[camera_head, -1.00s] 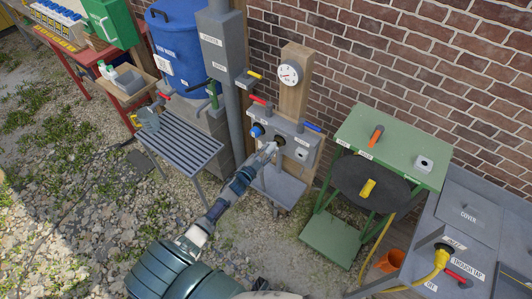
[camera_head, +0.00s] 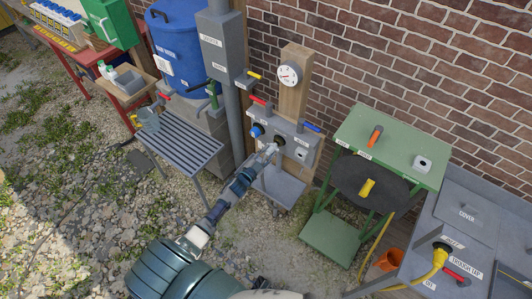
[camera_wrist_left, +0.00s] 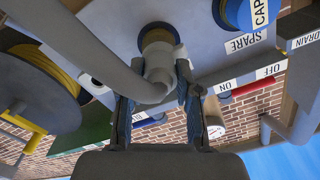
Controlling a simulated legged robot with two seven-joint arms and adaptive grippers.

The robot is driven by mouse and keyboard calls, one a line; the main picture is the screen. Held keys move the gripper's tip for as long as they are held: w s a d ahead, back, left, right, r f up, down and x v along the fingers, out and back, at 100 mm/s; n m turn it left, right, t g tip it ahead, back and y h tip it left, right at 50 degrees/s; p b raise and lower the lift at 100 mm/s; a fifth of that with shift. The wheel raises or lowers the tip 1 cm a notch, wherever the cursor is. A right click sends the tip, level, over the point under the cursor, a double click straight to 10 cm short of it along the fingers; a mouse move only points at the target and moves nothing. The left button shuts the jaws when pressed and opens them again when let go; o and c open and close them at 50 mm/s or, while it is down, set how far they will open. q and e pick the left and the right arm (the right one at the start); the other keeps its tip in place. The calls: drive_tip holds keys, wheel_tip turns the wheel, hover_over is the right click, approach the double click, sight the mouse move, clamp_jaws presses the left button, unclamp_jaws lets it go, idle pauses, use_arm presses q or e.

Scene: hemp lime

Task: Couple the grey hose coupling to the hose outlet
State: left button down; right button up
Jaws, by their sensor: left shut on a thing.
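My left gripper (camera_head: 269,151) is at the grey panel (camera_head: 296,141) on the wooden post. In the left wrist view its two fingers (camera_wrist_left: 158,100) are shut on the grey hose coupling (camera_wrist_left: 160,68), one on each side. A grey hose (camera_wrist_left: 105,58) bends away from the coupling to the upper left. The hose outlet (camera_wrist_left: 157,36), with a yellow ring, is directly beyond the coupling and lined up with it. The coupling overlaps the outlet's lower part, so I cannot tell whether they touch. The outlet shows dark in the head view (camera_head: 280,140). My right gripper is not seen.
A blue cap (camera_head: 257,130) sits left of the outlet, by the SPARE label in the wrist view. A grey tray (camera_head: 279,186) hangs below. A green table (camera_head: 395,145) with a hose reel stands at the right.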

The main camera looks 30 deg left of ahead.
use_arm(q)
drive_tip(key=shift+d+r, duration=0.15)
drive_tip(key=shift+d, duration=0.15)
drive_tip(key=shift+a, duration=0.2)
idle(0.6)
drive_tip(key=shift+w+d+b, duration=0.1)
drive_tip(key=shift+w+b, duration=0.35)
drive_tip(key=shift+w, duration=0.75)
idle(0.4)
drive_tip(key=c, duration=0.7)
unclamp_jaws()
drive_tip(key=s, duration=0.8)
drive_tip(key=s+a, duration=0.1)
drive_tip(key=s, duration=0.3)
drive_tip(key=shift+f, duration=0.2)
